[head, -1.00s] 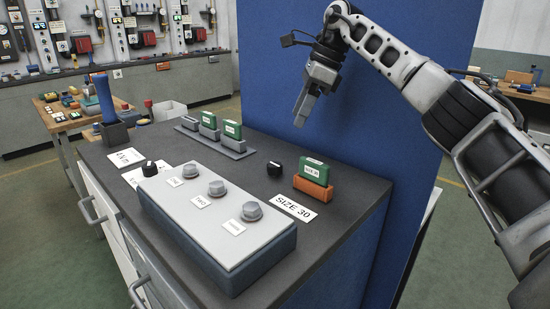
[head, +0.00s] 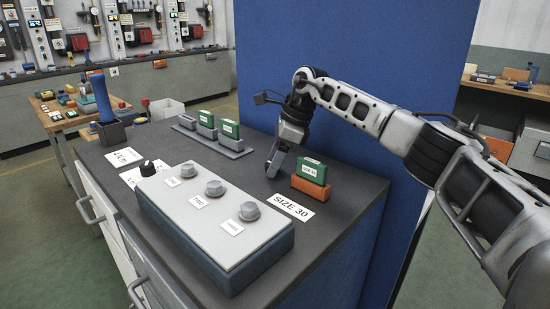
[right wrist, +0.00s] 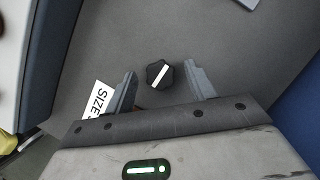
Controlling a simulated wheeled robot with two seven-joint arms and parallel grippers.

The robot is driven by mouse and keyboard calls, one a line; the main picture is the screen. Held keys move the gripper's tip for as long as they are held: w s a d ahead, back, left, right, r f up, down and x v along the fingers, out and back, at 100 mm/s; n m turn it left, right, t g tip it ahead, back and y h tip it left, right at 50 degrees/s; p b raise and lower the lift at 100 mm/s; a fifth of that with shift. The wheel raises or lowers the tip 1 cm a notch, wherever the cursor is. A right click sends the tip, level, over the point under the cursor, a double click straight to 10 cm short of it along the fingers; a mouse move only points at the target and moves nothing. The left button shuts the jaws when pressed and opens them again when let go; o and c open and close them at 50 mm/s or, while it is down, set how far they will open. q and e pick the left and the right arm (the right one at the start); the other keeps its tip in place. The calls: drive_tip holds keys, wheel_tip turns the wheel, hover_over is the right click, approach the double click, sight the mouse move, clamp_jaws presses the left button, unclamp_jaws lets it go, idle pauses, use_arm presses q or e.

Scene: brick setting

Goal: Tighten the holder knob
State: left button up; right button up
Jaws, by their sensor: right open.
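A black knob with a white line (right wrist: 160,73) stands on the dark bench top and shows between the fingers in the right wrist view. In the head view my right gripper (head: 273,166) hides it. That gripper is open and points down at the bench beside the orange holder (head: 310,187). Its two fingers lie on either side of the knob in the right wrist view, with gaps on both sides. A green block (head: 311,170) sits in the orange holder. A "SIZE 30" label (head: 291,207) lies in front of it. My left gripper is not in view.
A grey box with several round knobs (head: 190,211) stands at the front of the bench. A second black knob (head: 147,168) sits at left. A grey rack with green blocks (head: 228,148) lies behind. A blue panel (head: 345,80) rises behind the bench.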

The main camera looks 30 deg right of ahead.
drive_tip(key=c, duration=1)
